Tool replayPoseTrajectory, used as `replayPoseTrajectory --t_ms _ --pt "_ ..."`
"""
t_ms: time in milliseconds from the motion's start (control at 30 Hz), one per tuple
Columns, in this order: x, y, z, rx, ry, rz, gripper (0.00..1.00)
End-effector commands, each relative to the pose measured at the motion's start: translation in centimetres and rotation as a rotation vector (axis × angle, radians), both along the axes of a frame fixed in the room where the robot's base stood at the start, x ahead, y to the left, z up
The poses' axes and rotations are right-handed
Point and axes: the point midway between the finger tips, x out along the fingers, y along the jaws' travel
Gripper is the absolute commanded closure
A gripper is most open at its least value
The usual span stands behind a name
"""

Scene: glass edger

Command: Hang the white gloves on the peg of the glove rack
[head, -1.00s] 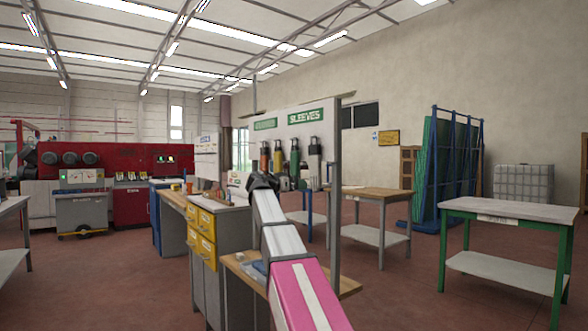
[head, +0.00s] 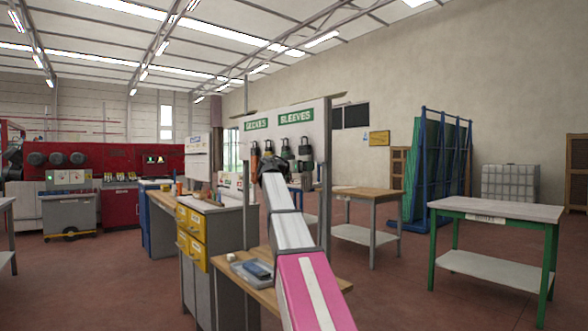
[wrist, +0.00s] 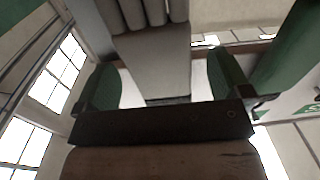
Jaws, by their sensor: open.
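The glove rack is a pale board (head: 290,135) with green GLOVES and SLEEVES labels, and several gloves or sleeves hang in a row below them. An orange one (head: 255,158) hangs at the left, and darker ones hang to its right. My gripper (head: 270,165) is up close in front of the row and hides part of it. In the wrist view my open gripper (wrist: 163,82) has its fingers on either side of a pale grey-white glove (wrist: 155,60), whose fingers reach the top edge. I cannot tell whether they touch it. The peg is not clearly visible.
A wooden bench (head: 335,285) below the rack carries a grey tray (head: 240,262) with a blue item. A cabinet with yellow drawers (head: 195,235) stands at the left. A green-legged table (head: 495,210) stands at the right, with open floor before it.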

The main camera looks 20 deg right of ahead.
Motion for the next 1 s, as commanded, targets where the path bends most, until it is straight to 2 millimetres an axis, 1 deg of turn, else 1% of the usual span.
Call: replayPoseTrajectory --t_ms 100,200,500,533,567,600,667,700,1000 --pt "0.4 -1.0 0.0 0.000 0.000 -0.001 0.04" --pt "0.6 -1.4 0.0 0.000 0.000 0.000 0.04" --pt "0.6 -1.5 0.0 0.000 0.000 0.000 0.04" --pt "0.6 -1.5 0.0 0.000 0.000 0.000 0.11" --pt "0.6 -1.5 0.0 0.000 0.000 0.000 0.21" --pt "0.6 -1.5 0.0 0.000 0.000 0.000 0.34" --pt "0.6 -1.5 0.0 0.000 0.000 0.000 0.53" --pt "0.6 -1.5 0.0 0.000 0.000 0.000 0.58" --pt "0.6 -1.5 0.3 0.000 0.000 0.000 0.58"
